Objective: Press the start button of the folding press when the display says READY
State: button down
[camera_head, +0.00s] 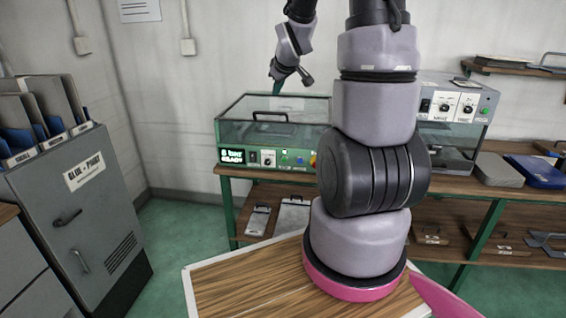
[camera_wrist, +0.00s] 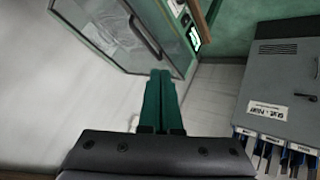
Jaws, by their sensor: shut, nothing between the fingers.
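The press (camera_head: 273,107) is a green machine with a clear lid and a dark handle, on the bench behind my arm. Its lit display (camera_head: 232,156) appears to read "8 bar READY". Right of the display, its front panel holds a dark switch, a knob (camera_head: 269,158), a green button (camera_head: 284,154) and a yellow-orange control partly hidden by my arm. My gripper (camera_head: 277,88) is above and behind the press lid, apart from the panel. In the wrist view, its green fingers (camera_wrist: 165,75) are shut and empty, with the press lid (camera_wrist: 110,30) and lit display (camera_wrist: 194,39) beyond.
A second machine (camera_head: 455,105) with knobs and a green button stands right on the bench, partly behind my arm. A grey cabinet (camera_head: 85,190) with folders on top stands at left. Trays (camera_head: 498,170) lie at the bench's right. Green floor lies open between cabinet and bench.

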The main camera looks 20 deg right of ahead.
aim_at(284, 160)
jog(key=w+d+f+n+t+y, duration=0.1)
jog(key=w+d+f+n, duration=0.2)
jog(key=f, duration=0.7)
jog(key=w+d+f+n+t, duration=0.1)
jog(key=w+d+f+n, duration=0.2)
jog(key=f, duration=0.6)
notch_tip(284, 160, down, 17)
jog(key=s+a+n+t+y, duration=0.1)
jog(key=s+a+n+t, duration=0.1)
jog(key=n, duration=0.3)
jog(key=shift+a+r+y, duration=0.15)
jog(key=shift+a+y, duration=0.1)
jog(key=shift+y, duration=0.15)
jog(key=shift+w, duration=0.15)
jog(key=shift+w+d, duration=0.8)
jog(key=shift+w, duration=0.4)
jog(key=shift+w+d, duration=0.85)
jog(key=shift+w, duration=0.3)
jog(key=shift+w+d, duration=0.8)
jog(key=shift+w, duration=0.4)
jog(key=shift+w+d, duration=0.25)
jog(key=shift+w, duration=0.1)
